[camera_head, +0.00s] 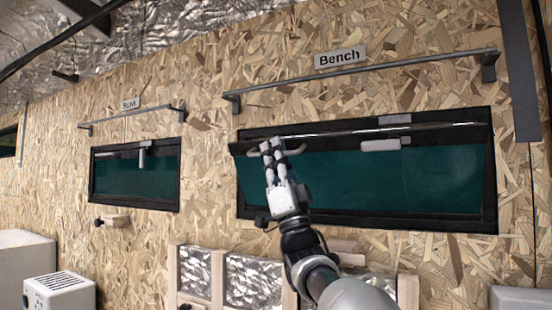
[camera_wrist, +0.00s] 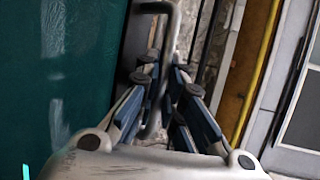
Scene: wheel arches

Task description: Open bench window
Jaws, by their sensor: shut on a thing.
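The bench window (camera_head: 400,180) is a wide dark-framed window with a teal pane, under a sign reading "Bench" (camera_head: 340,57). A dark bar with a bright upper edge (camera_head: 440,128) crosses near its top, its left end reaching past the frame. A pale latch-like piece (camera_head: 380,145) sits just below the bar. My gripper (camera_head: 272,148) is at the upper left of the window, shut on a grey curved handle (camera_head: 295,151). In the wrist view the bent handle (camera_wrist: 172,22) runs between the fingers (camera_wrist: 165,85). Its gripped part is partly hidden.
A rail (camera_head: 370,70) runs above the bench window. A smaller bunk window (camera_head: 125,178) is to the left, with its own rail (camera_head: 135,118). Wooden framing with foil panels (camera_head: 255,280) stands below, and a white vented box (camera_head: 60,292) is at lower left.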

